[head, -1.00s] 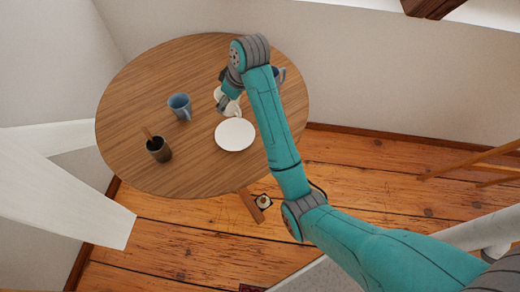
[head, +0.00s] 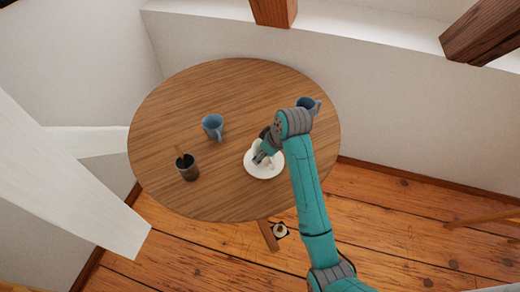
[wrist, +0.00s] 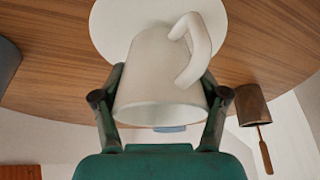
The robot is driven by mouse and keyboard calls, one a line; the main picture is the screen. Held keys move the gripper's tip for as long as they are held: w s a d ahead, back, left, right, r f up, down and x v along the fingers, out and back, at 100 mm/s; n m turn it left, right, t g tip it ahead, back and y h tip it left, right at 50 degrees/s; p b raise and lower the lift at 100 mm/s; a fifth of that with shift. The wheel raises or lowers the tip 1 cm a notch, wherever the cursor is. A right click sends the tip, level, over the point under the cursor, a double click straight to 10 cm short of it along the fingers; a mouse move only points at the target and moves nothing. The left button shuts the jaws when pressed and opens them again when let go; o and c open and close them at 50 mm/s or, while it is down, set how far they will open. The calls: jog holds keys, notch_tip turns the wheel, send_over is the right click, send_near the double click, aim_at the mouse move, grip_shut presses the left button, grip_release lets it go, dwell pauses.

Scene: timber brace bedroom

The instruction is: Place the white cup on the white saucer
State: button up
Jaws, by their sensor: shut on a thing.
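The white cup (wrist: 150,75) is held between the two fingers of my gripper (wrist: 161,80), and its handle shows at the upper right in the wrist view. The white saucer (wrist: 108,28) lies behind the cup in that view. In the head view the saucer (head: 268,174) is on the round table, and my gripper (head: 262,157) is over its upper part. The arm and fingers hide much of the cup there. I cannot tell whether the cup touches the saucer.
The table's left part has free room.

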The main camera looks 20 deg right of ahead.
jog(key=shift+f, duration=0.15)
jog(key=shift+f, duration=0.1)
jog(key=o, duration=1.7)
